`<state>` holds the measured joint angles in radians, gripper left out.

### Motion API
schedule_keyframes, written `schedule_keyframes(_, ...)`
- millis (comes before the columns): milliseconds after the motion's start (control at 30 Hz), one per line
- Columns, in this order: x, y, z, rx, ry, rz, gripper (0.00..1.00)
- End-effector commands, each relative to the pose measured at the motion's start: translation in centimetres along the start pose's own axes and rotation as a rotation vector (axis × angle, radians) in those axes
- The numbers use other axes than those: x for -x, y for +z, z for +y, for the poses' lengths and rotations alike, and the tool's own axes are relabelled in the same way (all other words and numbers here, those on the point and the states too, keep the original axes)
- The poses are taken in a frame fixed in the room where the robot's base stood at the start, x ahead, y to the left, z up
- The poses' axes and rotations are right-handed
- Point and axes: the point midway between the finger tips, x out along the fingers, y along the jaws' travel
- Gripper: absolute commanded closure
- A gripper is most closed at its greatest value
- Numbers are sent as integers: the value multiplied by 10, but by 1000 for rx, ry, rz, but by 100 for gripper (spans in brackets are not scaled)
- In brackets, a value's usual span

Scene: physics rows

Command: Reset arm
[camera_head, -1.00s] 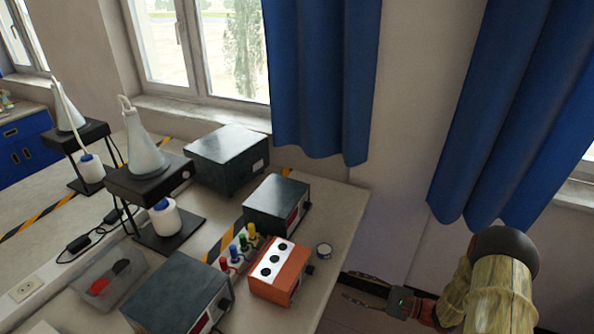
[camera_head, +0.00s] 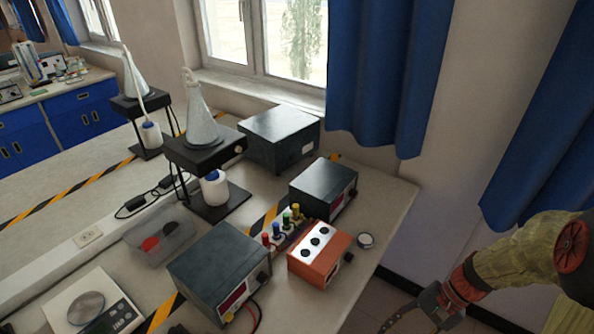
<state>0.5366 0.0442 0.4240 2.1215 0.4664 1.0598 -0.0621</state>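My gripper (camera_head: 402,318) is at the lower right, past the right edge of the lab bench (camera_head: 395,205), above the floor. One curved dark finger shows clearly; the other is hidden or cut off by the bottom edge of the picture. Nothing is seen held in the visible part. My arm, yellowish with dark red joints, reaches in from the right edge. The gripper is apart from the bench and the things on it.
A scale (camera_head: 92,308) lies lower left. Blue curtains (camera_head: 388,75) hang behind.

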Motion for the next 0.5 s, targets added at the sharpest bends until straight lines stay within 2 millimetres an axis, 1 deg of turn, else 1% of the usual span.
schedule_keyframes(33, 13, 9, -1, 61, 50, 60, 58)
schedule_keyframes(167, 42, 28, -1, 207, 167, 211, 58)
schedule_keyframes(267, 65, 44, -4, 322, 239, 327, 58)
schedule_keyframes(367, 86, 61, -10, 435, 295, 441, 58)
schedule_keyframes(500, 114, 90, -22, 594, 345, 594, 58)
